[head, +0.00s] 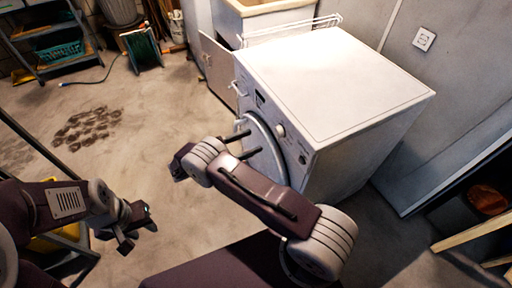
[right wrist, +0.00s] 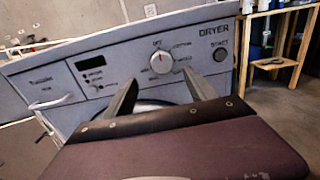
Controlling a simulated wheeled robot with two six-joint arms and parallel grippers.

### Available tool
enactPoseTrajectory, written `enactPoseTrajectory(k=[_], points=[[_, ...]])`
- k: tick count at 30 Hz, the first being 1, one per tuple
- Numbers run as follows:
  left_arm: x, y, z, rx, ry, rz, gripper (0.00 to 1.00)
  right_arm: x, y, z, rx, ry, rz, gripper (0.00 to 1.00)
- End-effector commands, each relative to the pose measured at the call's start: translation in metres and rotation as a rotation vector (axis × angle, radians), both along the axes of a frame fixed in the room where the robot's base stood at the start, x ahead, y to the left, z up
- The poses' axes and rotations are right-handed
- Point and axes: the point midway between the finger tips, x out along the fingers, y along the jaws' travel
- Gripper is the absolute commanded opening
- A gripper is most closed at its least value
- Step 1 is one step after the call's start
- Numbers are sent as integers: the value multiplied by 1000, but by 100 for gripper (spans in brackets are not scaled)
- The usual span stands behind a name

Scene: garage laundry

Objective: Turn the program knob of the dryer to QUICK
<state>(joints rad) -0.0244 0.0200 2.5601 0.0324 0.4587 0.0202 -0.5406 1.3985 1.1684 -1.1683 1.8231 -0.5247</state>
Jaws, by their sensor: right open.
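The white dryer (head: 335,75) stands at the centre right in the head view. Its program knob (right wrist: 161,62) is round and pale with a red mark, in the middle of the grey panel in the right wrist view; it also shows in the head view (head: 281,131). Small labels ring the knob, too blurred to read surely; I cannot make out QUICK. My right gripper (head: 246,143) is open and empty in front of the dryer; in the right wrist view its fingers (right wrist: 160,78) lie below and either side of the knob, apparently apart from it. My left gripper (head: 137,238) hangs low, far from the dryer.
A start button (right wrist: 220,54) is right of the knob, and a dark display (right wrist: 90,62) is left of it. A white wire rack (head: 292,28) stands behind the dryer. A wooden-framed stand (head: 470,235) is at the right. The floor left of the dryer is mostly clear.

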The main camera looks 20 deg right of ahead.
Motion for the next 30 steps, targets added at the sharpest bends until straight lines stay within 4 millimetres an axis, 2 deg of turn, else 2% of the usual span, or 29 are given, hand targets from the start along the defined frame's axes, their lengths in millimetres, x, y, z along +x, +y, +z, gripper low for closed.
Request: enactPoseTrajectory(k=[1,7,15,21,30], points=[[0,0,-6,0,-1,0,36,0,4,-6,-1,1,9,65],[0,0,-1,0,-1,-1,36,0,-1,-1,1,1,10,65],[0,0,5,0,-1,0,36,4,-55,-1,2,2,5,65],[0,0,6,0,-1,0,36,6,-82,-2,3,0,7,65],[0,0,6,0,-1,0,36,7,-86,-2,3,-2,10,65]])
